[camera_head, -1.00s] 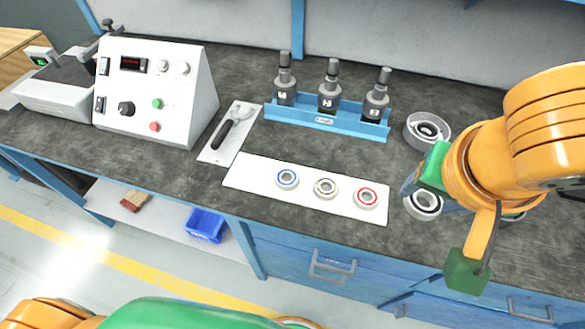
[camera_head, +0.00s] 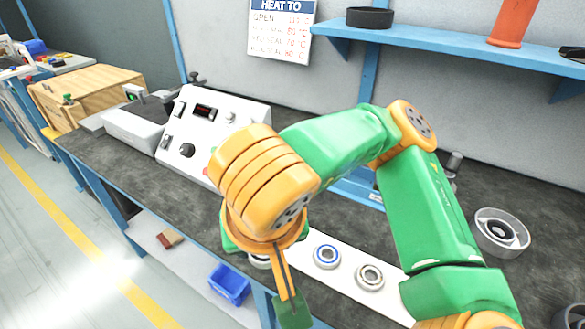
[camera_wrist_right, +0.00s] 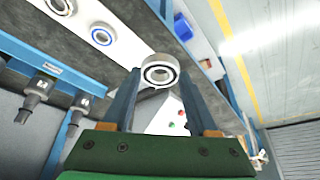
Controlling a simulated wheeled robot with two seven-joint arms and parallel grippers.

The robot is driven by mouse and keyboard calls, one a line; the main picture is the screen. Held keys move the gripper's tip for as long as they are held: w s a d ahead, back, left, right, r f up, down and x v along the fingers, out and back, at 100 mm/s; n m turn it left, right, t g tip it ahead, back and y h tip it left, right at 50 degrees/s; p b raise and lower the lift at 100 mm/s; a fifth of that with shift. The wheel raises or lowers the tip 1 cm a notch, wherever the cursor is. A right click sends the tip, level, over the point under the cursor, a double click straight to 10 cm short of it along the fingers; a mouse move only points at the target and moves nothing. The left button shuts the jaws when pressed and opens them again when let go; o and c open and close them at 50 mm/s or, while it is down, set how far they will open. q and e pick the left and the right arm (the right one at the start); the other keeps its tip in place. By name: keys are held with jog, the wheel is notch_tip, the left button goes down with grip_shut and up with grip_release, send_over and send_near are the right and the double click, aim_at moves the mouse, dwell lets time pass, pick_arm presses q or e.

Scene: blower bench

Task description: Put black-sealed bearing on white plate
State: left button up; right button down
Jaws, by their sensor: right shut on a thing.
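My right gripper (camera_wrist_right: 160,95) is shut on a bearing (camera_wrist_right: 160,72) with a dark ring around its bore, held between the two blue fingers. In the head view this gripper (camera_head: 262,255) is over the left part of the white plate (camera_head: 340,287), and the bearing is mostly hidden under it. A blue-ringed bearing (camera_head: 327,256) and a tan-ringed bearing (camera_head: 370,277) lie on the plate, right of the gripper. The plate's right end is hidden by my right arm. The gap between held bearing and plate cannot be told. My left gripper is out of view.
A control box (camera_head: 222,118) stands behind the gripper. A blue rack is mostly hidden behind my arm. A metal cup (camera_head: 502,232) holding a bearing stands at right. A blue shelf (camera_head: 450,42) hangs above. A blue bin (camera_head: 230,283) sits below the bench.

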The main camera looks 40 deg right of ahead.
jog(key=w+d+f, duration=0.8)
jog(key=shift+w+d+f, duration=0.1)
jog(key=shift+d+f, duration=0.25)
jog(key=x, duration=0.3)
jog(key=shift+s+f+b, duration=0.15)
jog(key=shift+s+b, duration=0.15)
jog(key=shift+s, duration=0.05)
jog(key=shift+f, duration=0.3)
jog(key=shift+a, duration=0.1)
jog(key=shift+f, duration=0.2)
jog(key=shift+c, duration=0.9)
grip_release()
jog(key=shift+r, duration=0.1)
